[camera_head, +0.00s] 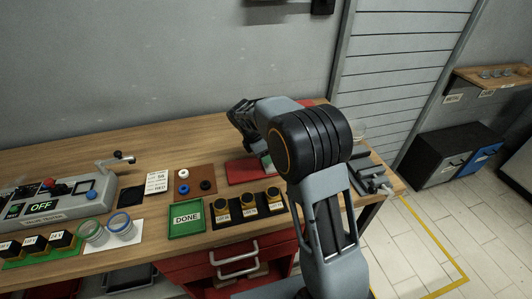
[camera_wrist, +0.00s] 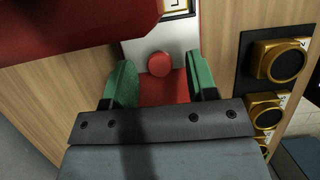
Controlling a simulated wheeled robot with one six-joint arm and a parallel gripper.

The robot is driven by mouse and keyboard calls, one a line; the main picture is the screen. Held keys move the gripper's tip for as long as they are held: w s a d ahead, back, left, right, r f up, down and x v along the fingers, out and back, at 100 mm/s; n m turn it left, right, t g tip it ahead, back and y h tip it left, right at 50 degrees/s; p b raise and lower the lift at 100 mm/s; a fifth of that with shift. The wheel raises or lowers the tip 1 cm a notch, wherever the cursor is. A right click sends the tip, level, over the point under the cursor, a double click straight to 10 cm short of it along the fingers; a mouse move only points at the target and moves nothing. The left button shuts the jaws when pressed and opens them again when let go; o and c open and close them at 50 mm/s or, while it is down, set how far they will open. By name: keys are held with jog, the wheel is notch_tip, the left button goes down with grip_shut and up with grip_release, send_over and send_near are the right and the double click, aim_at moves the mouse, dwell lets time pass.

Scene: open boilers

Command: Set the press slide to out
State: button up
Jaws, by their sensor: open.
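The press is red and partly hidden behind my arm in the head view, where its red base (camera_head: 243,172) shows on the bench. In the wrist view a round red knob (camera_wrist: 160,64) stands on a light grey plate (camera_wrist: 133,50), with a red surface below it. My gripper (camera_wrist: 159,74) is open, with its green fingers on either side of the knob. I cannot tell whether the fingers touch the knob. A large red part (camera_wrist: 70,25) fills the upper left of the wrist view. A label at the top edge is cut off.
Black-and-gold round pieces (camera_wrist: 280,60) sit in a dark rack to the right in the wrist view. In the head view a green DONE tray (camera_head: 187,218), a brown mat with rings (camera_head: 196,180) and a grey control box (camera_head: 60,203) stand to the left.

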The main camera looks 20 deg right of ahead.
jog(key=shift+c, duration=0.5)
grip_shut()
